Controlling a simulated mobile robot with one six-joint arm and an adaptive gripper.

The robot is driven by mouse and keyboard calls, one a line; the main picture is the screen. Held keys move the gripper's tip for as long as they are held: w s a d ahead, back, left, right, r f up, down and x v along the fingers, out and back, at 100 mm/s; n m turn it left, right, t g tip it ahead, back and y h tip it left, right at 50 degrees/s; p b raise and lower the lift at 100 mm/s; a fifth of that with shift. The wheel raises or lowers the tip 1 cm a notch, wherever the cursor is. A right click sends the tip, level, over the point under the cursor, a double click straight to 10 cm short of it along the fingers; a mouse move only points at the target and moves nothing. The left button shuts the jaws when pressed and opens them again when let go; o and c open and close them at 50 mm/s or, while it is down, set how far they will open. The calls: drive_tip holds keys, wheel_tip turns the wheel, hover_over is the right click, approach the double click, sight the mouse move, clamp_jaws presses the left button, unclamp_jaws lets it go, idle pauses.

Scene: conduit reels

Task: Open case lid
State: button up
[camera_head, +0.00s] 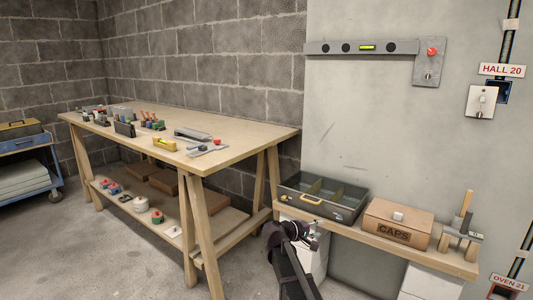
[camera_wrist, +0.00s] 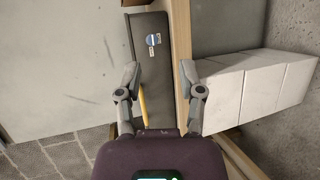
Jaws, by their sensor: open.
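The dark grey case (camera_head: 291,202) sits on the low wooden bench at the right of the head view, with a yellow handle (camera_head: 312,199) on its front. Divided compartments show at its top; I cannot tell whether a clear lid covers them. In the wrist view the case front (camera_wrist: 147,75) carries a small blue-and-white label, and the yellow handle (camera_wrist: 142,104) stands out edge-on near the left finger. My gripper (camera_wrist: 160,76) is open and empty in front of the case, fingers to either side of its front. It also shows below the case in the head view (camera_head: 315,238).
A brown CAPS box (camera_head: 393,228) stands right of the case, then a rack of wooden and grey pieces (camera_head: 460,232). White blocks (camera_wrist: 268,88) support the bench (camera_head: 345,220). A large workbench (camera_head: 250,134) with tools is at left. The floor between is clear.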

drive_tip(key=s+d+f+m+g+y+p, duration=0.1)
drive_tip(key=s+d+f+m+g+y, duration=0.2)
drive_tip(key=s, duration=0.4)
drive_tip(key=s+d+f+m+g+y+p, duration=0.1)
drive_tip(key=s+f+g+y+p, duration=0.2)
drive_tip(key=s, duration=0.5)
drive_tip(key=s+a+f+m+g+y+p, duration=0.1)
drive_tip(key=s+a+y, duration=0.1)
drive_tip(key=s+y, duration=0.3)
drive_tip(key=s+a+f+m+y, duration=0.1)
drive_tip(key=s+a+y, duration=0.15)
drive_tip(key=s, duration=0.45)
wheel_tip(320, 180, up, 38)
drive_tip(key=p, duration=3.8)
drive_tip(key=shift+f, duration=0.2)
drive_tip(key=shift+h, duration=0.25)
